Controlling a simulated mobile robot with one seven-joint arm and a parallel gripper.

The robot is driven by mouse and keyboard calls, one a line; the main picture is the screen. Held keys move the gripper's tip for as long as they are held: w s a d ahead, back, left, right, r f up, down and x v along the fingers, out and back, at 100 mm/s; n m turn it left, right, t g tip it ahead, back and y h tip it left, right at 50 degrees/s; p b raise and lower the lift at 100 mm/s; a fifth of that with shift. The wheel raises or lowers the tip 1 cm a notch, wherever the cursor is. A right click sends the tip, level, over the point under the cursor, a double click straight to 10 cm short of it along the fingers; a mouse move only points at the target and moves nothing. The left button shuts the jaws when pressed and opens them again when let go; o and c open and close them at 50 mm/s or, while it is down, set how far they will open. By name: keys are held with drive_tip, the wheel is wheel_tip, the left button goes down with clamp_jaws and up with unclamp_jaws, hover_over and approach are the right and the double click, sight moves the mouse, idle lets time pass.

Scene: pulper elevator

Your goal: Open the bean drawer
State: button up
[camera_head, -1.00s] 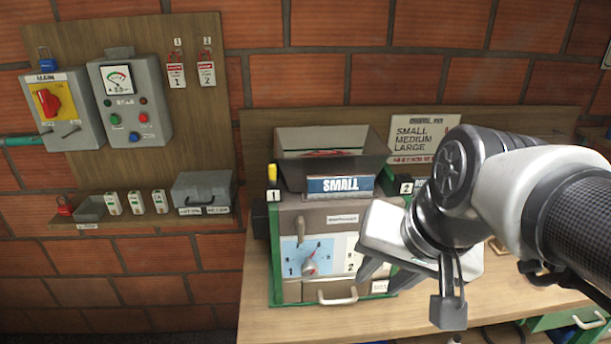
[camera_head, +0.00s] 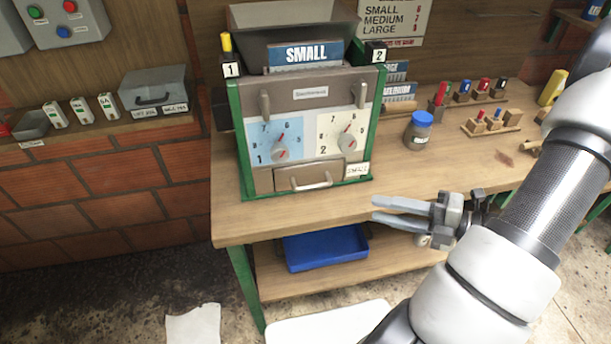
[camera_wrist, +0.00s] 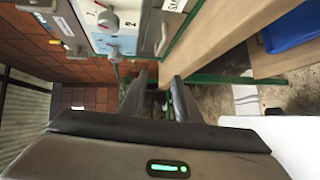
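The machine (camera_head: 309,95), grey with green side edges, stands on the wooden bench with a SMALL sign on top. A low drawer (camera_head: 291,180) with a pale bar handle (camera_head: 311,184) sits at the bottom of its front, below two dials. It looks closed; I cannot confirm that it is the bean drawer. My gripper (camera_head: 374,208) is open and empty, in front of the bench edge, right of and below the drawer handle, apart from it. In the wrist view the two dark fingers (camera_wrist: 161,76) are spread, with part of the machine front (camera_wrist: 125,42) beyond them.
A blue-lidded jar (camera_head: 419,130) stands on the bench (camera_head: 450,165) right of the machine. A blue tray (camera_head: 325,248) lies on the lower shelf. A shelf with a grey box (camera_head: 153,92) is on the wall at left. The bench in front of the drawer is clear.

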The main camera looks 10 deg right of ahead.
drive_tip(key=d+f+m+t, duration=0.1)
drive_tip(key=m+t, duration=0.1)
drive_tip(key=b, duration=0.1)
approach(319, 188)
drive_tip(key=x, duration=0.9)
clamp_jaws()
